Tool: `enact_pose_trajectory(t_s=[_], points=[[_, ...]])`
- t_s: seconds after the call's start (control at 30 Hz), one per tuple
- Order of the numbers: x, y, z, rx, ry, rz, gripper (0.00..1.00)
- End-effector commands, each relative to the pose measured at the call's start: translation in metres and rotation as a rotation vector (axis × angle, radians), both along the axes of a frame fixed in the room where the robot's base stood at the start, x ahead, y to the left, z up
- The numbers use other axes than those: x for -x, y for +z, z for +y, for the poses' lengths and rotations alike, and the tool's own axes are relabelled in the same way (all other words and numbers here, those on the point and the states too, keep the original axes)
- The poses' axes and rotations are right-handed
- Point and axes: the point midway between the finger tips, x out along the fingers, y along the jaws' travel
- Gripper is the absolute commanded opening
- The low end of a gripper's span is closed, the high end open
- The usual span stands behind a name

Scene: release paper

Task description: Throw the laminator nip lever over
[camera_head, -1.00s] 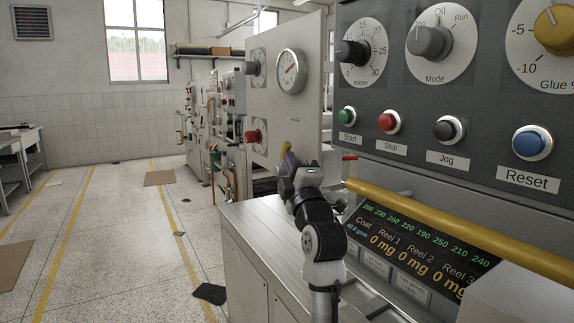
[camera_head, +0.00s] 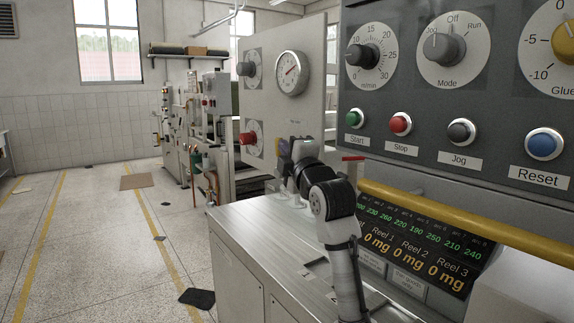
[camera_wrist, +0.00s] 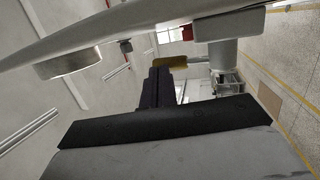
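My gripper (camera_head: 290,152) is at the end of my arm, above the far part of the metal cabinet top, in front of the pale gauge panel. In the wrist view its dark finger (camera_wrist: 155,88) ends in a yellow tip; I cannot make out the gap between fingers. A small red-topped handle (camera_head: 352,158) stands right of my gripper, by the end of the yellow bar, apart from it. It may be the laminator nip lever, but I cannot be sure. My wrist and arm hide part of the area around it.
The control panel (camera_head: 430,185) with dials and buttons rises at right, above a yellow bar (camera_head: 460,218) and a display. The pale panel (camera_head: 310,110) carries a gauge and a red knob (camera_head: 248,138). Open floor (camera_head: 100,240) lies left of the cabinet (camera_head: 235,265).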

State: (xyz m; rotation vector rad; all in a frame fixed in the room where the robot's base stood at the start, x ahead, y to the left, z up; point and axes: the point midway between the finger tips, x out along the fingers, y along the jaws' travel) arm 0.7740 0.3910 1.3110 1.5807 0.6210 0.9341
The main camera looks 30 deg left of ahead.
Motion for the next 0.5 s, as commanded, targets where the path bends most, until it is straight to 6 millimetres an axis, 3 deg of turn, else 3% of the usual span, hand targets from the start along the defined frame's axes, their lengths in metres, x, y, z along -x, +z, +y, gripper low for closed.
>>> enact_pose_trajectory(t_s=[0.5], points=[[-0.012, 0.008, 0.027, -0.006, 0.000, 0.000, 0.00]])
